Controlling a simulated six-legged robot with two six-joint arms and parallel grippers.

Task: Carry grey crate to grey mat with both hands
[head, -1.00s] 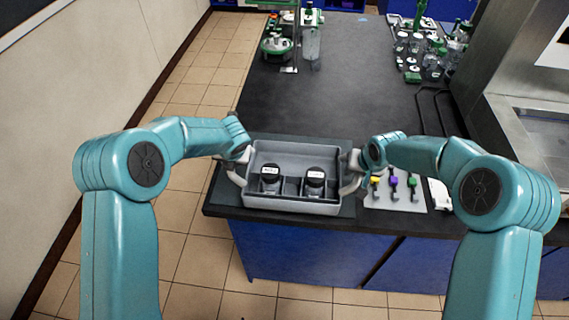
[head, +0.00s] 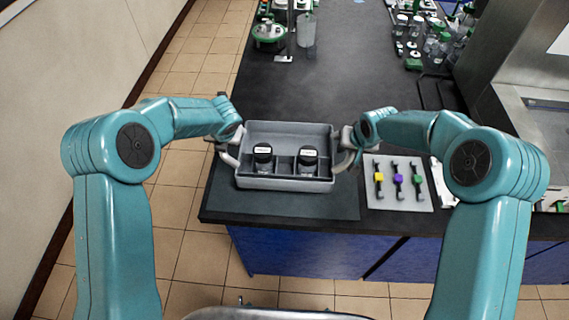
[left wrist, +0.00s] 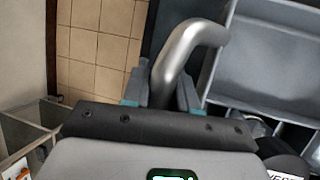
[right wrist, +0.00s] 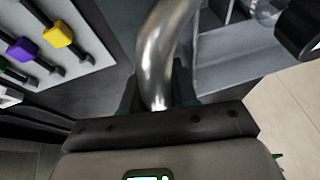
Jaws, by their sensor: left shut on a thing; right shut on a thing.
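The grey crate (head: 285,184) is level at the near end of the dark bench, over the back part of the grey mat (head: 300,206). I cannot tell whether it touches the mat. Two black-capped bottles (head: 263,160) (head: 308,161) with white labels stand in its front compartments. My left gripper (head: 237,142) is shut on the crate's left handle, a curved grey bar (left wrist: 188,42) in the left wrist view. My right gripper (head: 347,150) is shut on the right handle, which shows between its fingers in the right wrist view (right wrist: 163,55).
Right of the mat lies a light board (head: 398,196) with yellow, purple and green clips. Glassware (head: 437,45) and a green-based apparatus (head: 270,38) stand farther back. A sink (head: 548,125) is at right. The bench middle is clear.

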